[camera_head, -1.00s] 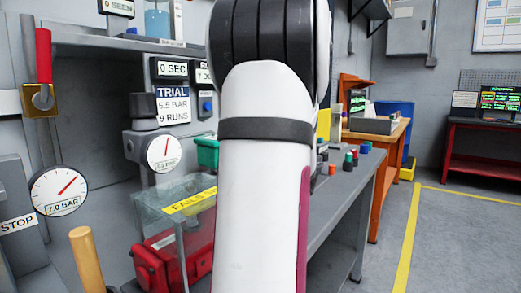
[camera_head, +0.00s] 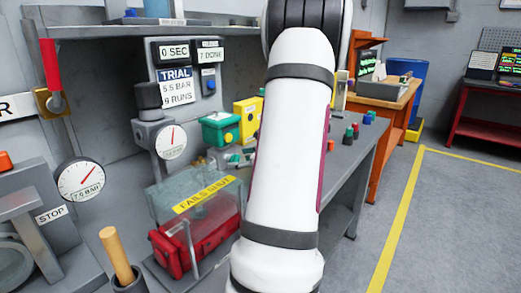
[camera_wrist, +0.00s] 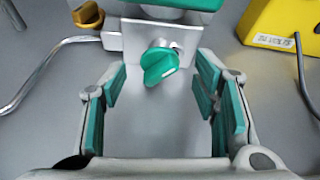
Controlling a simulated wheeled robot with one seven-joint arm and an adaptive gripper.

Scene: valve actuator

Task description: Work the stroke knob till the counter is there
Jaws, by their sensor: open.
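In the wrist view a green winged knob (camera_wrist: 160,63) sits on a pale metal bracket (camera_wrist: 135,42) under a green box (camera_wrist: 150,8). I cannot read a label naming it the stroke knob. My gripper (camera_wrist: 162,76) is open, its green-padded fingers on either side of the knob with gaps left and right, apart from it. In the head view the green box (camera_head: 221,129) stands on the bench, and my arm hides my gripper. The counter (camera_head: 209,55) appears to read 7 DONE. The trial card (camera_head: 176,88) reads 5.5 BAR, 9 RUNS.
A timer (camera_head: 174,51) reads 0 SEC. A small gauge (camera_head: 171,142) and a larger gauge (camera_head: 80,180) stand left. A clear guard (camera_head: 190,205) covers a red part.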

